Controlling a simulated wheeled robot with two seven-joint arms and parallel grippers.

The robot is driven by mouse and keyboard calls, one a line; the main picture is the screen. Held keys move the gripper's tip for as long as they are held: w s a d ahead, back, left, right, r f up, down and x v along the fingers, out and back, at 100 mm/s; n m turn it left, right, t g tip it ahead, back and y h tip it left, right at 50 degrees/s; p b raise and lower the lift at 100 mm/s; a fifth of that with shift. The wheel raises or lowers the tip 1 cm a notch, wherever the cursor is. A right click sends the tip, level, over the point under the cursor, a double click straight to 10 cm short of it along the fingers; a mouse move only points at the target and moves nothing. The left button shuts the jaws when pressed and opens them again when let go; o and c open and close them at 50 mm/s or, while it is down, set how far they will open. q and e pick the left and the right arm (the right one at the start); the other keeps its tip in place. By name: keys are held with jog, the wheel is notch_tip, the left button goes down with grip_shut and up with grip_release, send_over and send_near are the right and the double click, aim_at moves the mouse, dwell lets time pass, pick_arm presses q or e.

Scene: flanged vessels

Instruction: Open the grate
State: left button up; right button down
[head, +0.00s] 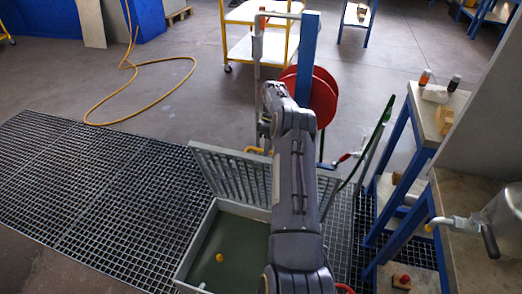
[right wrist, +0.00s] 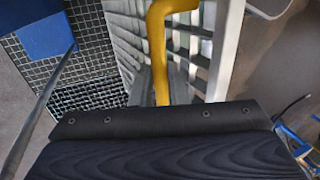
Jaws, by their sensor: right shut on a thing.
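The grate (head: 233,172) is a light grey slatted panel, tilted up steeply along the far side of an open pit (head: 195,245). Its yellow handle (head: 254,150) is at the top edge; the handle (right wrist: 160,60) and slats also show in the right wrist view. My right gripper (head: 264,132) is at the handle and shut on it. My own arm hides most of the grip and the middle of the grate in the head view. My left gripper is not in view.
The pit holds greenish liquid and a small yellow ball (head: 219,258). Floor grating (head: 90,190) spreads left. A red reel (head: 322,98) on a blue post (head: 308,50) stands just beyond. Blue-legged benches (head: 410,150) crowd the right. A yellow hose (head: 105,103) lies far left.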

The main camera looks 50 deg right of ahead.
jog(key=shift+s+d+f, duration=0.1)
jog(key=shift+d+f, duration=0.4)
jog(key=shift+d, duration=0.05)
jog(key=c, duration=1.7)
grip_release()
jog(key=shift+f, duration=0.1)
jog(key=shift+c, duration=0.2)
jog(key=o, duration=0.3)
jog(key=shift+d, duration=0.15)
jog(key=shift+o, duration=0.2)
jog(key=p+v, duration=0.7)
jog(key=v, duration=0.1)
